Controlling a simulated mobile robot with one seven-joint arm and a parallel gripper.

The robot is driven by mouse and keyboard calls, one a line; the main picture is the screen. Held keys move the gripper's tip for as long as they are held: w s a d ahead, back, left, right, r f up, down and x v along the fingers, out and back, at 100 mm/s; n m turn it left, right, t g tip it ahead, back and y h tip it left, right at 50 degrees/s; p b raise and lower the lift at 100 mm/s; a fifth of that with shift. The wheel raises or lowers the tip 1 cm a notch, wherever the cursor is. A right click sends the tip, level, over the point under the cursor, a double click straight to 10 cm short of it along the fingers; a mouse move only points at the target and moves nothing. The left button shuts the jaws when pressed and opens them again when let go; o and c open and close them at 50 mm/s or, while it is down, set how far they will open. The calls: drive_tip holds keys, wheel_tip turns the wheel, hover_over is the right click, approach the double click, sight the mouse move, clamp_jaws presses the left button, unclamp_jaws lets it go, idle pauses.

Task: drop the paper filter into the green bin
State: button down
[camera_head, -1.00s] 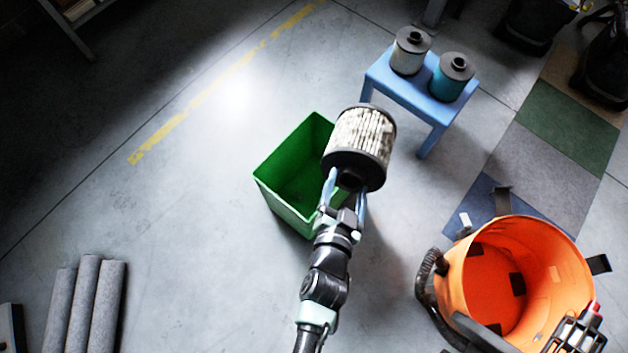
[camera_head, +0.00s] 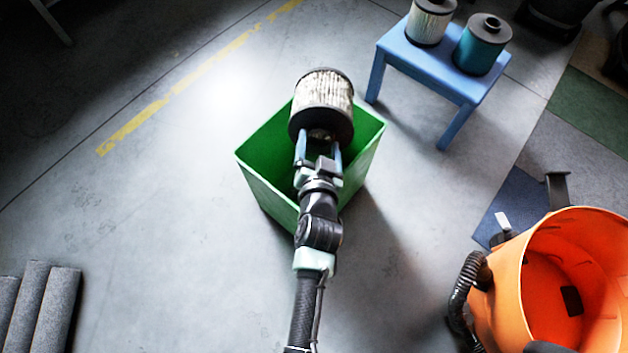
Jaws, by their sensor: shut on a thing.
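The paper filter (camera_head: 325,95) is a cylinder with dirty cream pleats and black end caps. My gripper (camera_head: 318,150) is shut on its near end and holds it, slightly tilted. The green bin (camera_head: 262,185) is an open square box standing on the floor. In the picture the filter and my gripper lie over the bin's opening, and the filter's far end reaches past the bin's back rim. The filter's exact height above the rim cannot be told. Part of the bin's inside is hidden behind my gripper and the filter.
A blue stool (camera_head: 425,65) at the upper right carries a whitish filter (camera_head: 430,25) and a teal filter (camera_head: 478,50). An orange tub (camera_head: 510,285) with a black hose stands at the lower right. Grey rolls (camera_head: 45,310) lie at the lower left. The floor left of the bin is clear.

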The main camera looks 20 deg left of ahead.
sight(309, 148)
drive_tip(key=shift+n+y, duration=0.4)
drive_tip(key=shift+y, duration=0.1)
drive_tip(key=a+f+b, duration=0.1)
drive_tip(key=f+b, duration=0.1)
drive_tip(key=w+a+f+b, duration=0.2)
drive_tip(key=f+b, duration=0.1)
drive_tip(key=shift+f+b, duration=0.3)
wheel_tip(309, 148, down, 6)
drive_tip(key=b, duration=0.5)
drive_tip(key=shift+r, duration=0.15)
drive_tip(key=shift+c, duration=0.2)
unclamp_jaws()
drive_tip(key=shift+o, duration=0.2)
drive_tip(key=shift+s, duration=0.1)
drive_tip(key=p+v, duration=0.4)
drive_tip(key=v, duration=0.8)
drive_tip(key=shift+s+r, duration=0.3)
drive_tip(key=shift+d, duration=0.15)
drive_tip(key=shift+r, duration=0.1)
